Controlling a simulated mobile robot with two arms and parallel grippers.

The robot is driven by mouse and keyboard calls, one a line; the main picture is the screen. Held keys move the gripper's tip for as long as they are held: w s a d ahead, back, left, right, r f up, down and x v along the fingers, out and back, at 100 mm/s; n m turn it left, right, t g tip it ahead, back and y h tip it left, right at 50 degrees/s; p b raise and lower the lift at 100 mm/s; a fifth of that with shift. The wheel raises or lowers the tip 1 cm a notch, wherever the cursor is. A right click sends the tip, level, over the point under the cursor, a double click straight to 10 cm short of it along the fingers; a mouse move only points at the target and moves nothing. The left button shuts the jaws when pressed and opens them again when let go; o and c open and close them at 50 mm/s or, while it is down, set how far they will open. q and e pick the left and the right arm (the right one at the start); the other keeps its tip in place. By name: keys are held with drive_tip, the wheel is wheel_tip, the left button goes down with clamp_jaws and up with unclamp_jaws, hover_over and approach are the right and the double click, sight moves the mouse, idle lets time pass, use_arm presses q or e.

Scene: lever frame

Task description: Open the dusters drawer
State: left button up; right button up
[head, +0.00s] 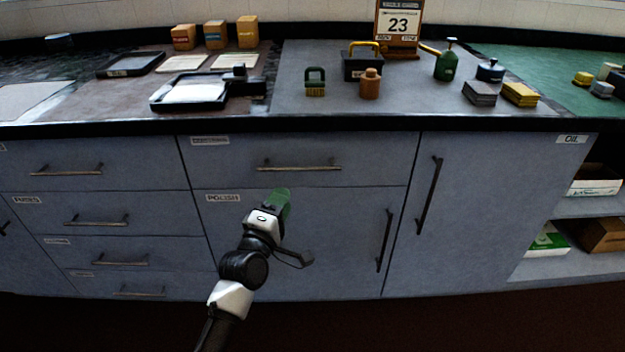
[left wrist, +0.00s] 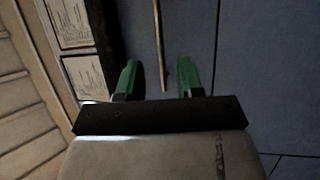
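The top middle drawer (head: 225,165) is shut, with a long bar handle (head: 300,167) and a small label (head: 210,141) too blurred to read surely. Labels on the left-hand drawers are also hard to read, so I cannot tell for certain which is dusters. My left gripper (head: 282,196) is just below this handle in the head view. In the left wrist view its green fingers (left wrist: 156,80) are open and apart, with the bar handle (left wrist: 157,40) showing between them. I cannot tell whether they touch it. My right gripper is not in view.
The polish door (head: 310,235) is below, with an upright handle (head: 385,240). A tall door (head: 460,215) and open shelves (head: 575,265) stand to the right. The counter above bears a tray (head: 190,92), a caddy (head: 362,64) and several small items. More shut drawers (head: 100,185) are left.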

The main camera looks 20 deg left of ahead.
sight(299, 170)
use_arm(q)
drive_tip(key=shift+b+x, duration=0.85)
drive_tip(key=shift+x, duration=4.5)
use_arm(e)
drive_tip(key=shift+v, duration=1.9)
use_arm(q)
drive_tip(key=shift+r, duration=0.1)
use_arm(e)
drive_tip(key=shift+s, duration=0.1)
use_arm(q)
clamp_jaws()
